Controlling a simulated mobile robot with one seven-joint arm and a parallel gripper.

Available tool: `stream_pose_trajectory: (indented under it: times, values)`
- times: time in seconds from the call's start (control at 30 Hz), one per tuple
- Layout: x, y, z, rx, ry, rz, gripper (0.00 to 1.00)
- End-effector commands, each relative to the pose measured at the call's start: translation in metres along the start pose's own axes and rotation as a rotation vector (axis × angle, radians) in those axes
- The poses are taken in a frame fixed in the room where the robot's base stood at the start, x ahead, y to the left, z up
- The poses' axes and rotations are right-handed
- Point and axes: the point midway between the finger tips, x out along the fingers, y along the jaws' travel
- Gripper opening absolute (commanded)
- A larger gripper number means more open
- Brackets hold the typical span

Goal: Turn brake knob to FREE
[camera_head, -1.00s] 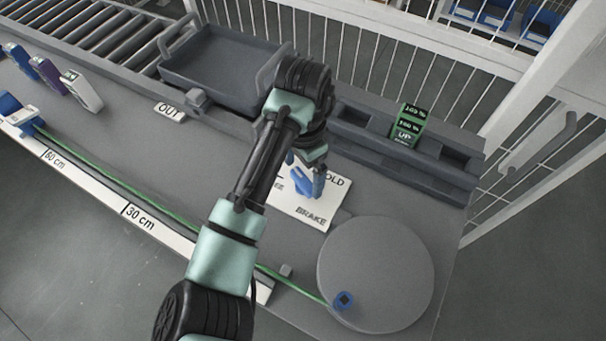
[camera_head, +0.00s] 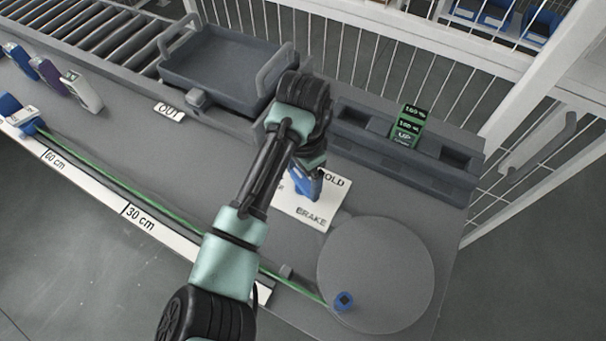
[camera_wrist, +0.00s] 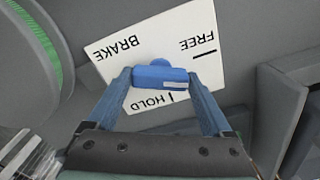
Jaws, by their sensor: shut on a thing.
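The brake knob (camera_wrist: 158,74) is blue with a white stripe on its face, and sits on a white plate (camera_wrist: 208,85). The plate reads BRAKE, FREE with a black tick, and HOLD with a black tick. In the wrist view the stripe lies at the knob's right part, near the HOLD tick and apart from the FREE tick. My gripper (camera_wrist: 160,78) has one blue finger on each side of the knob and is shut on it. In the head view my gripper (camera_head: 307,184) is over the plate (camera_head: 303,212); my wrist hides the FREE label and much of the knob.
A grey round disc (camera_head: 375,275) lies right of the plate, with a green strap running left from it. A grey tray (camera_head: 222,62) stands behind.

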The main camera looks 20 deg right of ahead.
Motion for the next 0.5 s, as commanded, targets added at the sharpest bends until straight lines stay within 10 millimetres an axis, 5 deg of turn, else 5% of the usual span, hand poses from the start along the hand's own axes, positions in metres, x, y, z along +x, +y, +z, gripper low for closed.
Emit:
stream_pose_trajectory:
  times: [0.5]
  values:
    - [-0.0045, 0.0014, -0.0012, -0.410, 0.002, 0.004, 0.29]
